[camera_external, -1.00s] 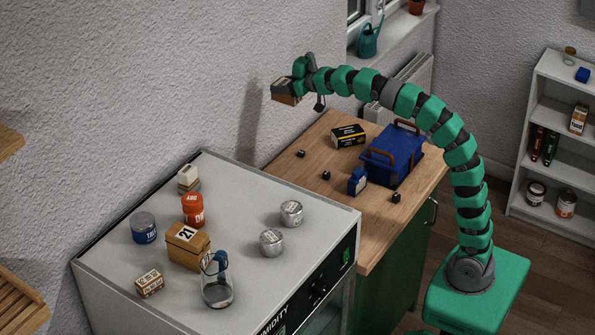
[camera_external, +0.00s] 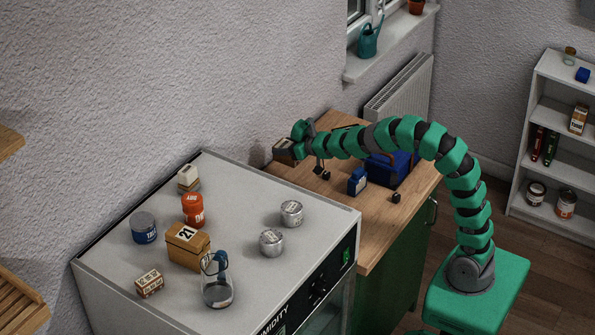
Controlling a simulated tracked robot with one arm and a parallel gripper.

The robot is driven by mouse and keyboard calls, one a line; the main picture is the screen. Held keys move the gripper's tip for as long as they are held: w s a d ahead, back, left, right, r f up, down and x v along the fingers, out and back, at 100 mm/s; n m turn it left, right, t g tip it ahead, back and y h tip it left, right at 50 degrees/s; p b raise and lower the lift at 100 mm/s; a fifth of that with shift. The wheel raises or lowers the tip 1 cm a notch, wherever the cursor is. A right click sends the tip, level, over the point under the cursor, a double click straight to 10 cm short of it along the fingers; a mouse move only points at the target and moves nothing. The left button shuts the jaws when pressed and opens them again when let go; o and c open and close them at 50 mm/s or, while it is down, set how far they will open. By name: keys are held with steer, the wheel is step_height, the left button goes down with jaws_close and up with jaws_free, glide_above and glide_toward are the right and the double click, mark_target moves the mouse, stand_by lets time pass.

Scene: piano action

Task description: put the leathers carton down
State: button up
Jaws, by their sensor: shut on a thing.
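My gripper (camera_external: 298,143) is shut on a small brown and dark carton (camera_external: 284,151), which I take to be the leathers carton; its label cannot be read. The carton is at the gripper's tip, at the left back part of the wooden worktop (camera_external: 379,229), near the wall. I cannot tell whether its underside touches the wood. My arm passes over the worktop and hides part of what stands there.
A blue toolbox (camera_external: 405,172) stands partly hidden under my arm. A small blue item (camera_external: 357,181) and small black pieces (camera_external: 396,197) are on the worktop. The grey cabinet (camera_external: 325,225) at left carries tins (camera_external: 271,242), a numbered box (camera_external: 187,247) and a glass jug (camera_external: 217,290).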

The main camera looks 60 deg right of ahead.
step_height(320, 180, down, 9)
steer(key=shift+r+b, duration=0.1)
steer(key=shift+b, duration=0.75)
steer(key=o, duration=1)
steer(key=shift+s+r, duration=0.35)
steer(key=shift+s, duration=0.1)
steer(key=p+v, duration=0.1)
steer(key=v, duration=1)
steer(key=shift+f+p, duration=0.15)
steer(key=shift+p, duration=0.15)
